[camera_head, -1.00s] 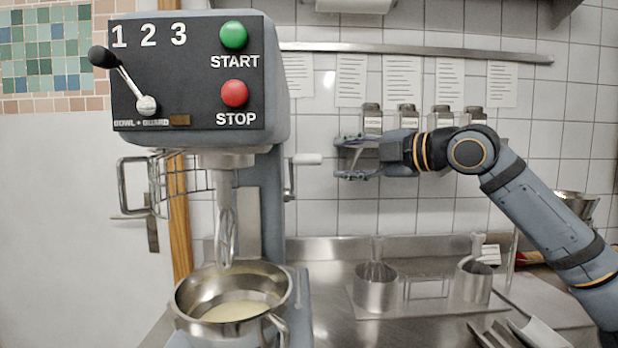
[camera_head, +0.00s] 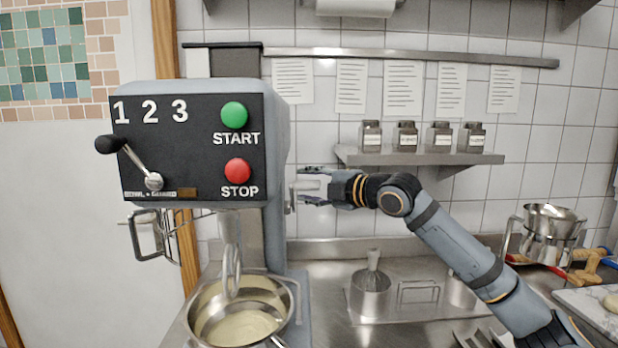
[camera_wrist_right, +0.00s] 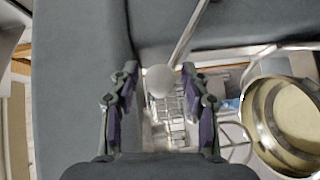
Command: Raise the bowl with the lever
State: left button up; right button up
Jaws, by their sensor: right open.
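The grey mixer (camera_head: 276,130) stands at left. Its steel bowl (camera_head: 291,308) with pale batter sits low under the head, with the whisk (camera_head: 232,270) reaching down to it. The bowl also shows at right in the wrist view (camera_wrist_right: 257,128). The lever has a pale handle (camera_head: 305,185) on the right side of the column; its round end (camera_wrist_right: 159,80) shows in the wrist view. My right gripper (camera_head: 313,186) is open at the handle. In the wrist view its fingers (camera_wrist_right: 158,100) are on either side of the knob, with gaps. My left gripper is not in view.
A shelf (camera_head: 420,157) with several jars is on the wall behind my right arm. A steel pot (camera_head: 548,236) stands far right.

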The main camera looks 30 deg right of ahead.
grip_shut()
dwell(0.5)
